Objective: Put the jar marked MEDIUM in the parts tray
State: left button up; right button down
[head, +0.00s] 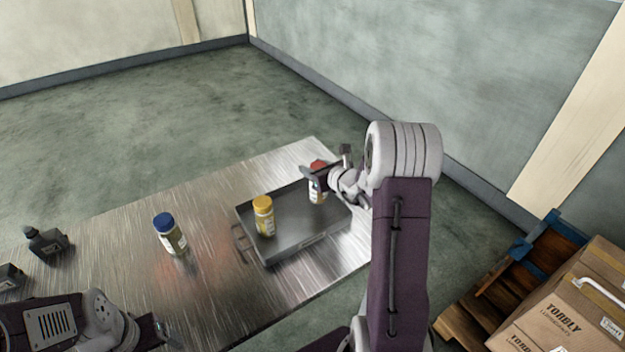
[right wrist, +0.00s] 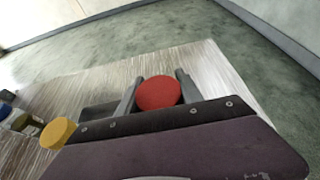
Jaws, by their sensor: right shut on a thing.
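My right gripper (head: 318,178) is shut on a jar with a red lid (head: 318,165) and a pale label (head: 317,193). It holds the jar upright at the far right part of the grey metal parts tray (head: 290,254); I cannot tell if its base touches the tray floor. In the right wrist view the red lid (right wrist: 158,92) sits between the two fingers. A jar with a yellow lid (head: 263,204) stands inside the tray. A jar with a blue lid (head: 164,220) stands on the table left of the tray. No label is readable.
The shiny metal table (head: 120,235) has free room around the blue-lidded jar. Dark containers (head: 46,241) stand at its left end. Cardboard boxes (head: 575,300) on a wooden pallet (head: 500,280) stand on the floor at the right.

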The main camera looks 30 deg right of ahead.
pick_arm(q)
jog(key=shift+f, duration=0.2)
pick_arm(e)
notch_tip(320, 180, down, 4)
jog(key=shift+r, duration=0.1)
pick_arm(q)
jog(key=shift+f+b, duration=0.25)
jog(key=shift+b, duration=0.25)
pick_arm(e)
jog(key=shift+f, duration=0.35)
pick_arm(q)
jog(key=shift+r, duration=0.1)
pick_arm(e)
jog(key=c, duration=0.8)
grip_release()
jog(key=shift+o, duration=0.2)
jog(key=shift+r, duration=0.1)
